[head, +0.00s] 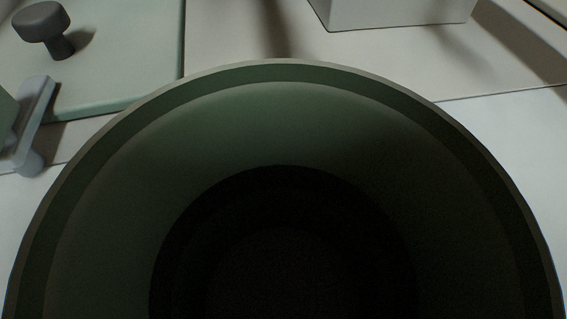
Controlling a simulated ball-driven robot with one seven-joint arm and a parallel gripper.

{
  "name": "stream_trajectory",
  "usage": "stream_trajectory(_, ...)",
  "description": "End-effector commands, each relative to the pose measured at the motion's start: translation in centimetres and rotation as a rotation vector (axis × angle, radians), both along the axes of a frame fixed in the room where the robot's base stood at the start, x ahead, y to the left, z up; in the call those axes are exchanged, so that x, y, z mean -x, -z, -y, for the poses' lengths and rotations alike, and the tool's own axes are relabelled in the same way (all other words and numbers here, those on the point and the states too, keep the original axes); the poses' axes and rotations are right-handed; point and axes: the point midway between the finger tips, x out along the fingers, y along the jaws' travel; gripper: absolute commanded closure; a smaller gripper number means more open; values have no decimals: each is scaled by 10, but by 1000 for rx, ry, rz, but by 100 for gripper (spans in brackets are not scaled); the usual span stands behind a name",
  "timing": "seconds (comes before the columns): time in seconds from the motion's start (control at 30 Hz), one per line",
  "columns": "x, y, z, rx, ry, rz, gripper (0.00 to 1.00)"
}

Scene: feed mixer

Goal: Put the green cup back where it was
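The green cup (300,125) fills most of the head view, very close to the camera. I look into its open mouth from above. Its pale rim arcs across the picture, and the inside darkens to near black at the bottom. The near side of the cup is cut off by the lower picture edge. My gripper's fingers do not show, so I cannot see whether they touch the cup. What the cup rests on, if anything, is hidden behind it.
A dark mushroom-shaped knob (42,24) stands on a pale green panel (120,65) at upper left. A pale grey bracket-like part (35,120) is at the left edge. A white box (395,12) stands at the top. Pale surface (520,130) is bare at right.

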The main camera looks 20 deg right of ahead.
Motion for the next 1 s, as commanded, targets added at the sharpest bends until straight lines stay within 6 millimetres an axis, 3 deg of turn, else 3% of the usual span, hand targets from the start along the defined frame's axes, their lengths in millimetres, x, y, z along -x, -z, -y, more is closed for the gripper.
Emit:
stream_trajectory(0.03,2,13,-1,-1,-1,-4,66)
stream_trajectory(0.1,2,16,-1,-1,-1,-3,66)
stream_trajectory(0.47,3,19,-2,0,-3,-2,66)
stream_trajectory(0.5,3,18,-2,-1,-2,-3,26)
stream_trajectory(0.57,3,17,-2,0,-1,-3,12)
stream_trajectory(0.9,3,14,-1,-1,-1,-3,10)
stream_trajectory(1.0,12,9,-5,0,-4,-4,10)
